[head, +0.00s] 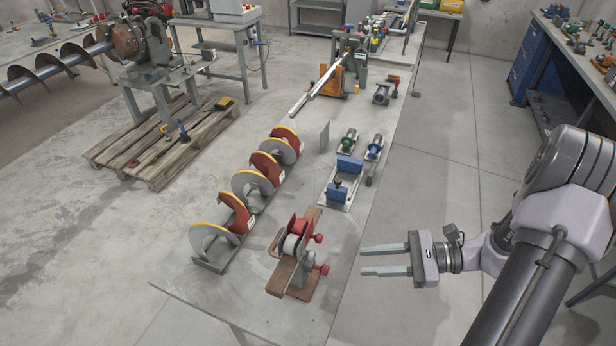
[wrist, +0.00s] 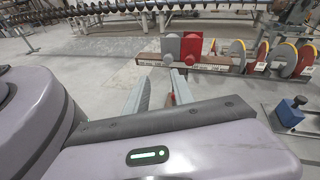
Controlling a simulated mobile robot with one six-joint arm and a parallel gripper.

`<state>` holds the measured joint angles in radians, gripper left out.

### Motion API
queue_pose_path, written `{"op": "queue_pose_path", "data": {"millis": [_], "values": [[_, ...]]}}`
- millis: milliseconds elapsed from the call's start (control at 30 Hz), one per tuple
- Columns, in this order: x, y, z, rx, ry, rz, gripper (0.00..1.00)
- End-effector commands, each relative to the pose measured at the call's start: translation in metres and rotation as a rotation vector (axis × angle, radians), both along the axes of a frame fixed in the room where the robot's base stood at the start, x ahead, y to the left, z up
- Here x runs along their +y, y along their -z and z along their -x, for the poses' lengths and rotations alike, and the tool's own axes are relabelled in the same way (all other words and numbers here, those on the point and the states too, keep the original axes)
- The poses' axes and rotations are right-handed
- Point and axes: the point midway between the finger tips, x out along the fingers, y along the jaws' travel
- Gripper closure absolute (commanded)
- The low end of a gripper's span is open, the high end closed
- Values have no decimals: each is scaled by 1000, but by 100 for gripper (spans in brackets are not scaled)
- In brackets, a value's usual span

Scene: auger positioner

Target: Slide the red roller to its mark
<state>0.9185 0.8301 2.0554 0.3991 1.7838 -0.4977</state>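The red roller unit (head: 297,241) has red plates, pale grey wheels and red knobs. It sits on a brown bar-like base (head: 287,276) near the front end of the long grey table. In the wrist view its red part (wrist: 191,48) and a grey part (wrist: 170,47) stand beyond my fingertips. My gripper (head: 363,260) is open and empty, to the right of the roller unit and apart from it. Its two fingers point left towards the red knobs. Both fingers also show in the wrist view (wrist: 160,84). I cannot make out the mark.
Auger flights (head: 253,178) with yellow edges stand along the table's left side. A blue clamp block (head: 348,165), a green roller (head: 347,140) and a blue roller (head: 375,147) lie farther back. A wooden pallet (head: 160,150) is on the left floor.

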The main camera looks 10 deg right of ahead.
Motion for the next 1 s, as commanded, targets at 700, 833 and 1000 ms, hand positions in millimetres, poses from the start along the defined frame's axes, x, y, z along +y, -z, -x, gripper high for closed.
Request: {"op": "queue_pose_path", "data": {"millis": [700, 833, 1000], "values": [[49, 33, -69, 30, 304, -283, 70], [72, 32, -85, 30, 306, -282, 70], [88, 31, -98, 29, 307, -282, 70]]}}
